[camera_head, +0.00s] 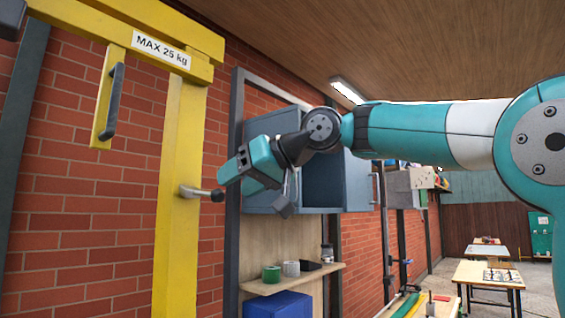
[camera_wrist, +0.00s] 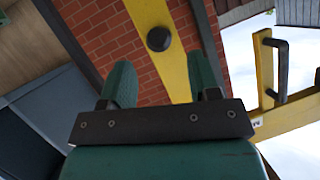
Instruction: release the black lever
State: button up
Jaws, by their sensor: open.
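The black lever (camera_head: 217,195) is a short metal arm with a round black knob, sticking out from the yellow post (camera_head: 178,240). In the wrist view its knob (camera_wrist: 159,39) shows end-on against the post, between and beyond my fingertips. My gripper (camera_head: 230,171) is open and empty, a little above and right of the knob in the head view. In the wrist view the two teal fingers (camera_wrist: 160,64) stand apart on either side of the knob's line. I see no contact with it.
A yellow beam (camera_head: 160,50) labelled MAX 25 kg with a black handle (camera_head: 114,101) is above the lever. A grey-blue cabinet (camera_head: 325,185) hangs behind my gripper, over a wooden shelf (camera_head: 330,270) with small items. A brick wall (camera_head: 80,220) lies behind the post.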

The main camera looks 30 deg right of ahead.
jog(key=v, duration=1.2)
jog(key=s+a+f+g+b, duration=0.15)
jog(key=a+f, duration=0.25)
jog(key=f, duration=0.8)
jog(key=a+f+g+b, duration=0.3)
jog(key=a+f, duration=0.2)
jog(key=f, duration=0.6)
jog(key=s+f+n+g+h+b, duration=0.1)
jog(key=s+f+g+b, duration=0.1)
jog(key=s+f, duration=0.6)
jog(key=s+a+f+n+g+h+b, duration=0.1)
jog(key=s+f+g, duration=0.3)
jog(key=s+f, duration=0.5)
notch_tip(320, 180, down, 9)
jog(key=shift+a+r+n+h+b, duration=0.25)
jog(key=shift+n+h+b, duration=0.2)
jog(key=shift+n+h, duration=0.25)
